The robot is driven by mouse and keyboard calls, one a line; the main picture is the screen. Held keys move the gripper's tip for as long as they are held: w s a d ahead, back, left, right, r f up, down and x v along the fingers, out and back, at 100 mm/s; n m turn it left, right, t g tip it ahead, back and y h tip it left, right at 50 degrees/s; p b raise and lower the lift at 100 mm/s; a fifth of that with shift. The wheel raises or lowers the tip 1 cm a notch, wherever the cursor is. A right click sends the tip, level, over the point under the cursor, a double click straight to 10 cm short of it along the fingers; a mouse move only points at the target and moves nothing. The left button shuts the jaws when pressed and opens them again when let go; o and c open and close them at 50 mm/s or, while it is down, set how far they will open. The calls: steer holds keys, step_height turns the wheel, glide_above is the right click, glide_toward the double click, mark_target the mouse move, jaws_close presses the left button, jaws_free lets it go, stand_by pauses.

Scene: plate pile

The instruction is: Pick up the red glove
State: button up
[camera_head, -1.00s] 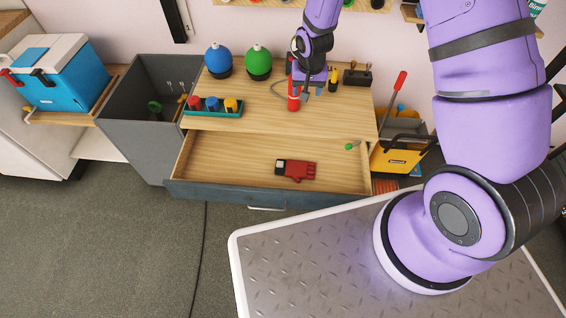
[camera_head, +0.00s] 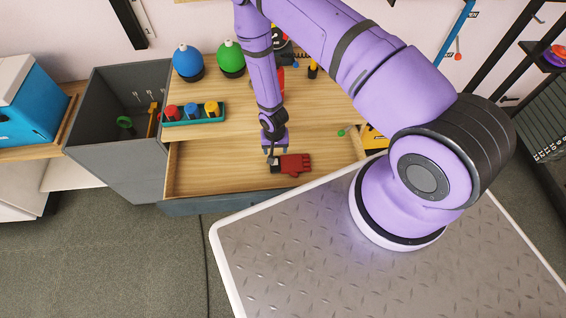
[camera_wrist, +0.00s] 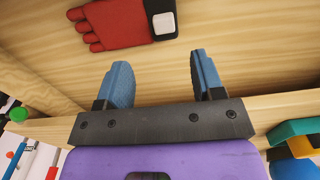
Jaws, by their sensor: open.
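The red glove (camera_head: 293,163) lies flat in the open wooden drawer (camera_head: 215,180), its dark cuff with a light patch toward the left. In the wrist view the red glove (camera_wrist: 122,24) is at the top, beyond the fingertips, with its black cuff and white patch to the right. My gripper (camera_head: 271,153) hangs over the drawer beside the cuff end of the glove. In the wrist view my gripper (camera_wrist: 153,75) has its two blue fingers apart with nothing between them. The head view does not show clearly how high the fingertips are above the drawer floor.
The wooden worktop (camera_head: 220,122) is behind the drawer, with a teal tray (camera_head: 194,118) of coloured items, a blue ball (camera_head: 187,60) and a green ball (camera_head: 231,56). A grey open bin (camera_head: 115,140) stands left. A small green item (camera_head: 341,133) is at the drawer's right end.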

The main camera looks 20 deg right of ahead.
glide_above(275, 163)
steer(key=f, duration=0.4)
steer(key=shift+w+d+f, duration=0.25)
steer(key=f, duration=0.3)
steer(key=shift+s+a+f, duration=0.15)
steer(key=shift+a+f, duration=0.15)
steer(key=shift+f, duration=0.8)
steer(key=c, duration=0.8)
steer(key=shift+o, duration=0.2)
